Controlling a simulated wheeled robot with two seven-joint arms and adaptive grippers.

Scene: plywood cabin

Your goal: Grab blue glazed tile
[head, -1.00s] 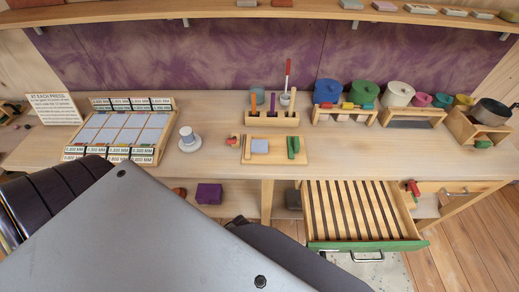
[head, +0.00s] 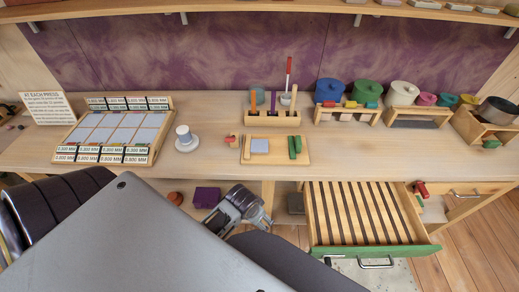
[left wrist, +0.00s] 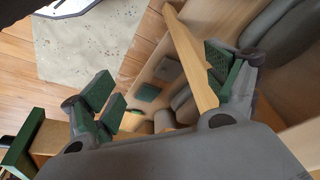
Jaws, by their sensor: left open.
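No tile is plainly the blue glazed one. A pale blue-grey tile (head: 259,146) lies on a small wooden tray on the bench. A dark grey-blue flat piece (head: 295,203) is low under the bench, left of the drawer. In the left wrist view, a grey flat piece (left wrist: 168,69) and a dark green one (left wrist: 148,92) lie on a lower surface beyond the fingers. My left gripper (head: 250,210) is in front of the bench edge, below the tray. It is open and empty in the left wrist view (left wrist: 162,92). My right gripper is out of view.
The open drawer (head: 425,247) with a green front juts out on the right. A light wooden edge (left wrist: 190,60) crosses between the fingers in the left wrist view. A purple box (head: 206,197) sits under the bench.

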